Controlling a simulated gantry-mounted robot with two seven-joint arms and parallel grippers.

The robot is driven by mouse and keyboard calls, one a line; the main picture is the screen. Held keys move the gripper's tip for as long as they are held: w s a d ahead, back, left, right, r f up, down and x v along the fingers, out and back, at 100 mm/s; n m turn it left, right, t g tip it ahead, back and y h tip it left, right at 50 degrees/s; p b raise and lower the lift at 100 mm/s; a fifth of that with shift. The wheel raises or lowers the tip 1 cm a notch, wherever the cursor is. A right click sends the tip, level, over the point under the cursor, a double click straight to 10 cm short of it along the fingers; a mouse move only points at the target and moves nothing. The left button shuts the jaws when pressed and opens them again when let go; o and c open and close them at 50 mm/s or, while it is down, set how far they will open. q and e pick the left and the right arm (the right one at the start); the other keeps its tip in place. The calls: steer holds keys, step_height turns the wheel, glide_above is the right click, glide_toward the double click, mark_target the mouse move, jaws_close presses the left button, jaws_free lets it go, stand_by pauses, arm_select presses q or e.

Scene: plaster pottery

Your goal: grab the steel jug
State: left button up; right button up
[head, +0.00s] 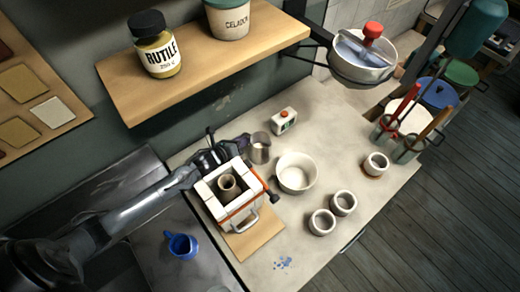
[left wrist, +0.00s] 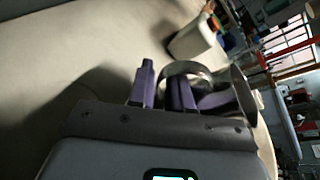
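The steel jug (head: 260,150) stands upright on the pale worktop, just right of the small white kiln (head: 229,198). My left gripper (head: 226,150) reaches in from the left behind the kiln, with its fingers at the jug's handle side. In the left wrist view, the purple fingers (left wrist: 164,92) are apart. The jug (left wrist: 243,92) shows at their right, and its curved handle passes by the fingers, with one edge in the gap between them. Whether either finger touches the handle I cannot tell. My right gripper is in neither view.
The kiln holds a small pot and stands on a wooden board (head: 248,243). A white bowl (head: 297,173) stands right of the jug, and a white box with an orange top (head: 283,121) stands behind it. A wooden shelf (head: 200,65) overhangs the back. Small cups (head: 322,222) stand in front.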

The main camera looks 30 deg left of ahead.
arm_select(q)
jaws_close()
steer(key=shift+r, duration=0.15)
stand_by(1.1)
